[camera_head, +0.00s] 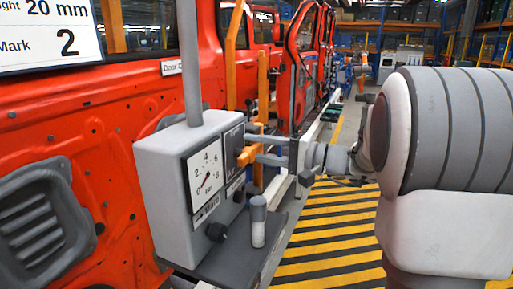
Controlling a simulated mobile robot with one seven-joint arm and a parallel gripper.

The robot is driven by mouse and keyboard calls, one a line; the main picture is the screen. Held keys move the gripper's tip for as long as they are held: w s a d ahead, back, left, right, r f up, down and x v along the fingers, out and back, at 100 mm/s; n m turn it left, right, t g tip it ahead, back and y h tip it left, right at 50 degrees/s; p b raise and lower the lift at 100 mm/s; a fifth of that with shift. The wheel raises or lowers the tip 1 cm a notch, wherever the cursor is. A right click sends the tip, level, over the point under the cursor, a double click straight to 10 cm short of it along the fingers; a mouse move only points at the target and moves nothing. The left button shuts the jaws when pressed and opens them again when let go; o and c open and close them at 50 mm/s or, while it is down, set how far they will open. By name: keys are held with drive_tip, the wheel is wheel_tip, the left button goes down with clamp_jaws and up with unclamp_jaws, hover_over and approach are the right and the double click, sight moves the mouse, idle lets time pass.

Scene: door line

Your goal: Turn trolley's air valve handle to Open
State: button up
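The trolley's grey control box (160,172) stands at the centre left, with a white pressure gauge (205,180) on its front. The orange valve handle (244,157) sticks out from a dark plate on the box's right side. My gripper (262,149) reaches in from the right, its two grey fingers apart, one above the other, right at the handle. The handle lies close to or between the fingertips; I cannot tell whether they touch it. The plate's Open and Shut marks are too small to read, and the gripper partly covers the handle.
A red door (110,130) fills the left side, with a white sign (45,35) above. A grey cylinder (258,222) stands on the dark shelf (235,255) below the box. Orange posts (233,55) rise behind. The yellow-striped floor (335,225) looks clear.

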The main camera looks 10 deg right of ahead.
sight(234, 134)
clamp_jaws()
